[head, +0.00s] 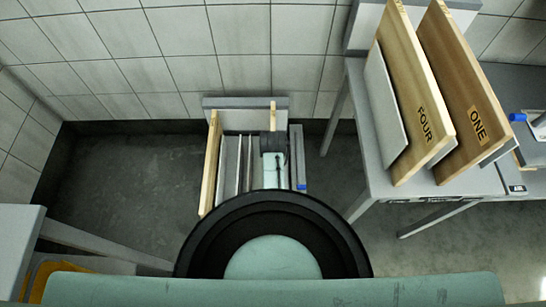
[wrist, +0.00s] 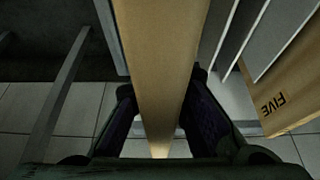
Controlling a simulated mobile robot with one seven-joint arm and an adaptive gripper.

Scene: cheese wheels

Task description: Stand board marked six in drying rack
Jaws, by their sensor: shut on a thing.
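The drying rack (head: 223,103) stands low in the middle of the head view, with upright grey dividers. My gripper (head: 272,150) is over its right part, partly hidden by my arm. In the wrist view my gripper (wrist: 158,118) is shut on a wooden board (wrist: 158,50), seen edge-on between the fingers. A bit of this board's edge shows in the head view (head: 273,112). Its marking is hidden, so I cannot read its number. Whether its lower edge rests in a slot I cannot tell.
A board marked FIVE (wrist: 285,100) stands at the rack's left end in the head view (head: 210,165). Boards FOUR (head: 410,95) and ONE (head: 460,90) stand on the grey table (head: 440,187) at right. Open floor (head: 120,175) lies left of the rack.

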